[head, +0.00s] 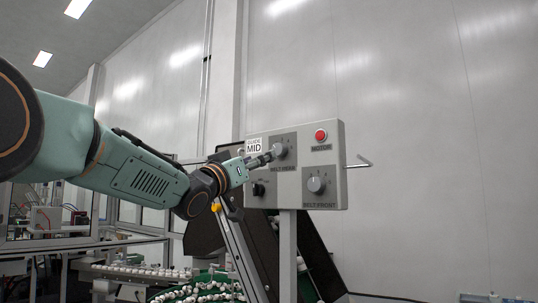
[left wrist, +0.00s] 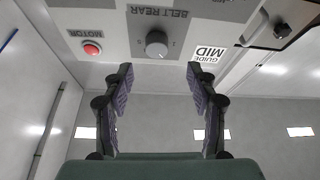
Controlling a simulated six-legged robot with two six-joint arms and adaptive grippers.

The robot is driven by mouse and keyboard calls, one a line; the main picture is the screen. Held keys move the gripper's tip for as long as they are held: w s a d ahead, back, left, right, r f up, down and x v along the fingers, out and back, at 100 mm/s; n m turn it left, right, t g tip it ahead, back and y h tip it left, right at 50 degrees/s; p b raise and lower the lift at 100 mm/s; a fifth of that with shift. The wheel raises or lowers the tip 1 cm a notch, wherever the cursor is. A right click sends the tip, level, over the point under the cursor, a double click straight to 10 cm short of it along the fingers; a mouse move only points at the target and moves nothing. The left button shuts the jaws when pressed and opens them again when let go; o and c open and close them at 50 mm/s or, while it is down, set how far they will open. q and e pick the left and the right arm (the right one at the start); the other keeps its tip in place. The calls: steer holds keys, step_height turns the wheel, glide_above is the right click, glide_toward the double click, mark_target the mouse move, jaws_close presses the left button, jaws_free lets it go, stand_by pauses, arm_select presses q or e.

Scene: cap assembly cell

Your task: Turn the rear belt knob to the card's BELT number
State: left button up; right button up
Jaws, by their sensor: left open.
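The rear belt knob (head: 279,151) is a grey round knob on a dark plate labelled BELT REAR, on the upright control panel (head: 333,160). In the left wrist view the knob (left wrist: 157,43) appears upside down, centred between the fingers and beyond their tips. My left gripper (head: 267,157) is just left of the knob in the head view. In the left wrist view its two fingers (left wrist: 159,72) are wide apart with nothing between them. A white card (head: 254,145) reads GUIDE MID; no BELT number is readable. The knob's exact setting is too small to read.
A red MOTOR button (head: 321,135) is right of the rear knob. The BELT FRONT knob (head: 316,184) is below right, and a black knob (head: 258,189) below left. A conveyor with white caps (head: 140,272) lies lower left.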

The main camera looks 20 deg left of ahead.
mark_target(279, 151)
arm_select(q)
steer(key=p+x, duration=0.1)
steer(key=x, duration=0.1)
steer(key=p+x, duration=0.1)
steer(key=x, duration=0.2)
steer(key=d+p+x, duration=0.1)
steer(key=x, duration=0.2)
steer(key=shift+s, duration=0.1)
steer(key=shift+s+a, duration=0.2)
steer(key=shift+a, duration=0.4)
steer(key=shift+c, duration=1.1)
steer(key=shift+f, duration=0.1)
steer(key=shift+c, duration=0.9)
steer(key=shift+w+d, duration=0.15)
steer(key=shift+d, duration=0.25)
steer(key=c, duration=0.3)
steer(key=shift+a, duration=0.15)
steer(key=c, duration=0.4)
steer(key=shift+c, duration=0.3)
